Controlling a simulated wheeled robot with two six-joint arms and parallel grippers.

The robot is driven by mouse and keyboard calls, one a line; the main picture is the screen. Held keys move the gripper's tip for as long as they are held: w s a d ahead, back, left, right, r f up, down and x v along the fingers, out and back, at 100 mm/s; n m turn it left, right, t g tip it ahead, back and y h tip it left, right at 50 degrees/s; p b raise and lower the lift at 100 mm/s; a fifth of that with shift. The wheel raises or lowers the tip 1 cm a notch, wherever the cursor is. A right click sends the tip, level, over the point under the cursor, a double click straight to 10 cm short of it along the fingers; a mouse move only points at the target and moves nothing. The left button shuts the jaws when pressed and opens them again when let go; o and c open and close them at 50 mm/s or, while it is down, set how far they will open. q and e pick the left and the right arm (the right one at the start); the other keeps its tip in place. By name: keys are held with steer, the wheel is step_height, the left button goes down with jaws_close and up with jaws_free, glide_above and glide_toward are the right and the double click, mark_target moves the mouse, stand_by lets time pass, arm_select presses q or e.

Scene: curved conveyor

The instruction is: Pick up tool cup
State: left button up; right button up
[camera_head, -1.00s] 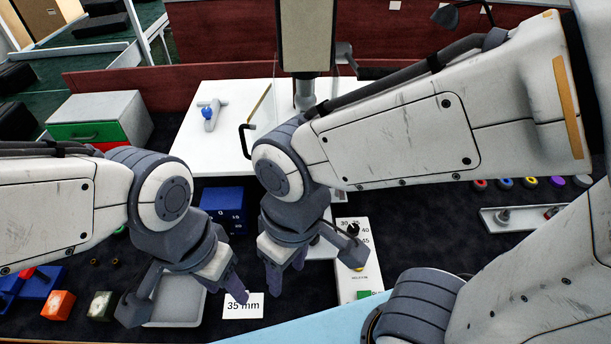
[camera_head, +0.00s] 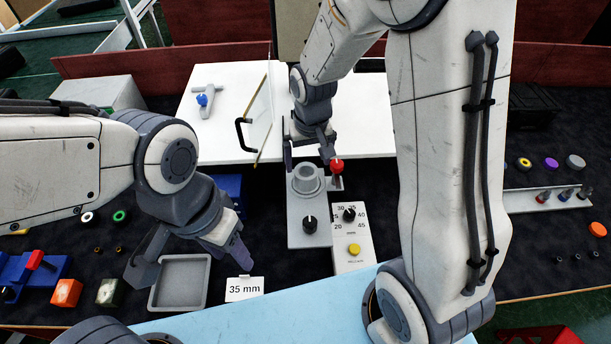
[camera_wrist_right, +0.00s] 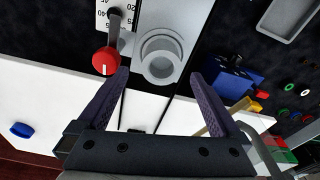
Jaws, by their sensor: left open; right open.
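The grey round cup (camera_head: 307,178), which looks like the tool cup, stands upright on the back of a grey base plate (camera_head: 295,228). My right gripper (camera_head: 308,154) is open and empty just behind and above the cup, pointing down. In the right wrist view the cup (camera_wrist_right: 161,64) lies ahead of and between the two spread fingertips (camera_wrist_right: 158,77); no contact shows. My left gripper (camera_head: 190,262) is open and empty above the grey tray, left of the 35 mm card. The inside of the cup is hard to make out.
A red-topped lever (camera_head: 337,167) stands close to the cup's right side. A white dial panel (camera_head: 352,238) is right of the base plate. The grey tray (camera_head: 158,288) and a 35 mm card (camera_head: 245,289) lie in front. A white board (camera_head: 225,140) lies behind.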

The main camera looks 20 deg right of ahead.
mark_target(306, 171)
steer(key=shift+f+p, duration=0.3)
steer(key=shift+f, duration=0.2)
steer(key=f, duration=0.1)
steer(key=f+p, duration=0.1)
steer(key=f, duration=0.1)
steer(key=shift+w+a+f, duration=0.1)
steer(key=shift+w+a, duration=0.05)
steer(key=shift+w, duration=0.25)
steer(key=shift+w+f, duration=0.1)
steer(key=shift+f, duration=0.5)
steer(key=c, duration=1.5)
